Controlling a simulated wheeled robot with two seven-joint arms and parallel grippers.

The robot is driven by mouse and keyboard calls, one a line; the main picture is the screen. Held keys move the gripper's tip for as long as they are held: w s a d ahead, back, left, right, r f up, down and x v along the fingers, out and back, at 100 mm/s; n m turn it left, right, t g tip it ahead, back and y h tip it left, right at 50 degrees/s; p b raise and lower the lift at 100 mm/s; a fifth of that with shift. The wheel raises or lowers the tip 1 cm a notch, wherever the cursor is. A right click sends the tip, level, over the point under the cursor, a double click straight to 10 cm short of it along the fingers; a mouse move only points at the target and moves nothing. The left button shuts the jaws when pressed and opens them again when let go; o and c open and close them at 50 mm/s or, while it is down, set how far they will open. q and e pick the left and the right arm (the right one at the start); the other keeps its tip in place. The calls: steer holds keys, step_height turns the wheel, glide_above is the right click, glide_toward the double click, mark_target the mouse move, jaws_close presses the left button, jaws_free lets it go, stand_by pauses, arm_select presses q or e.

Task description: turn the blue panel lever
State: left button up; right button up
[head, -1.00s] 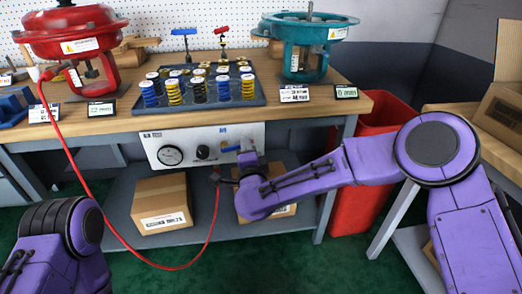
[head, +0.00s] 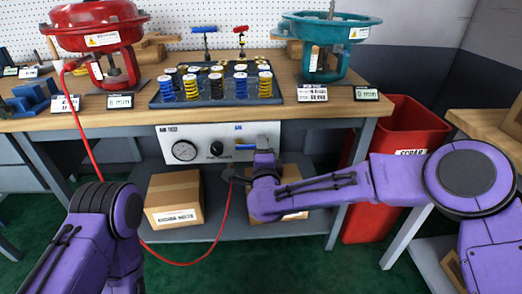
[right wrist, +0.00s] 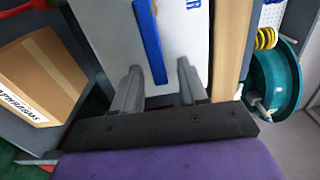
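The blue panel lever (head: 245,147) is at the right end of the white panel (head: 198,132) under the bench top. It lies about level in the head view, its right end partly hidden by my right gripper (head: 263,157). In the right wrist view the lever (right wrist: 150,40) is a blue bar reaching down between the two grey fingertips of the right gripper (right wrist: 158,88). Gaps show on both sides of the bar, so the fingers are open around its near end and not closed on it. My left gripper is out of view; only part of its arm shows.
The panel also carries a gauge (head: 184,150) and a black knob (head: 216,149). A red hose (head: 225,208) hangs in front of the lower shelf. Cardboard boxes (head: 173,199) sit below. A red scrap bin (head: 398,125) stands right of the bench, behind my right arm.

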steer(key=s+d+p, duration=0.1)
steer(key=s, duration=0.9)
steer(key=shift+s, duration=0.25)
